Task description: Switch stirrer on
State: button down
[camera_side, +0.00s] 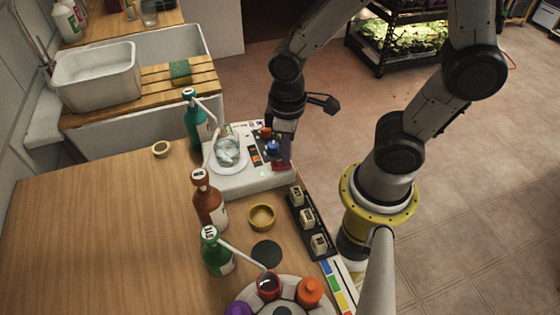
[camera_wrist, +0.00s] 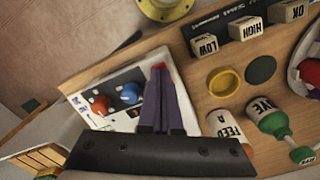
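The stirrer (camera_side: 230,186) is a white box on the wooden bench. A glass beaker (camera_side: 228,150) with clear contents stands on its round white plate. Its panel has an orange knob (camera_side: 265,132) and a blue knob (camera_side: 272,147); the wrist view also shows the orange knob (camera_wrist: 101,105) and the blue knob (camera_wrist: 131,93). A small green light shows on the front (camera_side: 262,174). My gripper (camera_side: 282,163) points down at the panel's right end, beside the blue knob. Its purple fingers (camera_wrist: 160,72) look closed together. A red part (camera_wrist: 160,66) shows at their tips; whether they touch it is unclear.
A yellow dish (camera_side: 262,217) and a black rack of labelled blocks (camera_side: 307,218) are close by. A sink (camera_side: 175,55) and white tub (camera_side: 97,76) lie behind.

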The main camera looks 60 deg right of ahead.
jog(key=shift+r, duration=3.35)
jog(key=s+d+r+m+t, duration=0.3)
jog(key=s+r+t, duration=0.1)
jog(key=r, duration=0.5)
jog(key=shift+s+d+r+t, duration=0.2)
jog(key=shift+d+t, duration=0.2)
jog(key=shift+t, duration=0.4)
